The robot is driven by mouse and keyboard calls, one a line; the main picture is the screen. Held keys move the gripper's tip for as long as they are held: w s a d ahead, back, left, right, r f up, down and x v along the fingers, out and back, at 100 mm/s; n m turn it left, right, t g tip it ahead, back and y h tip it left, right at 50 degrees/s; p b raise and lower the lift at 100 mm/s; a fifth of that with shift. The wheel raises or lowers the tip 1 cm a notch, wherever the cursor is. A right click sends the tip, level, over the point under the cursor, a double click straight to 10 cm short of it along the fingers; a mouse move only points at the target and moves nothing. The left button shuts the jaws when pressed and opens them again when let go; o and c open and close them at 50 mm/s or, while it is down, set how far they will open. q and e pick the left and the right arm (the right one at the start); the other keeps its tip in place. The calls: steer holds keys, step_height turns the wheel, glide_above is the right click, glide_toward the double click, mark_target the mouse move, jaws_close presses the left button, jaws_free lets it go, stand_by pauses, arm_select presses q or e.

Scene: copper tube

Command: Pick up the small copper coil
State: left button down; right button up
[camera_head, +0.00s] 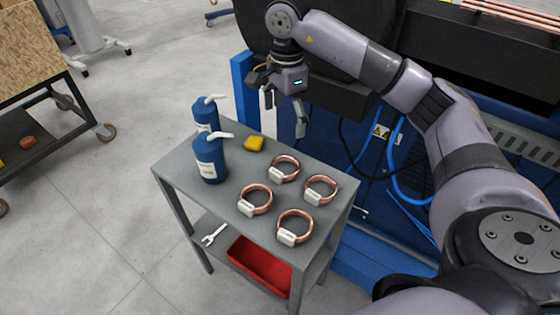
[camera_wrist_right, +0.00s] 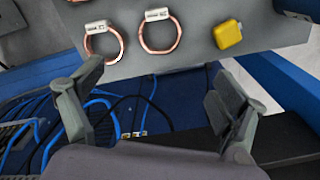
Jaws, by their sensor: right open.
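Several copper coils, each with a white tag, lie flat on the grey table: a back coil (camera_head: 285,156), a right coil (camera_head: 322,178), a left coil (camera_head: 271,200) and a front coil (camera_head: 296,211). They look close in size, so I cannot tell which is the small one. The right wrist view shows the back coil (camera_wrist_right: 180,35) and the right coil (camera_wrist_right: 122,45) beyond the fingers. My right gripper (camera_head: 285,117) is open and empty, pointing down above the table's back edge, apart from the coils; its spread fingers show in the wrist view (camera_wrist_right: 155,85). My left gripper is out of view.
Two blue bottles (camera_head: 210,160) with white spouts and a yellow object (camera_head: 254,144) stand on the table (camera_head: 222,207). A red bin (camera_head: 258,265) and a wrench (camera_head: 213,236) are on the lower shelf. Blue machinery and hoses (camera_head: 393,165) lie right of the table.

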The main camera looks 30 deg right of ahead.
mark_target(283, 162)
step_height(283, 162, down, 11)
steer(key=shift+s+a+r+p, duration=0.1)
steer(key=shift+s+r+p, duration=0.1)
steer(key=shift+p, duration=0.65)
steer(key=f, duration=0.1)
steer(key=f+p, duration=0.1)
steer(key=f, duration=0.2)
steer(key=shift+w+a+f, duration=0.2)
steer(key=shift+w+f, duration=0.05)
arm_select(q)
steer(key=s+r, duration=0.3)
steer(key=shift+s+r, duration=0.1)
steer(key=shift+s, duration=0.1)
arm_select(e)
steer(key=shift+f, duration=0.25)
steer(key=shift+c, duration=0.3)
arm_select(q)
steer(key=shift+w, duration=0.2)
arm_select(e)
steer(key=c, duration=1.2)
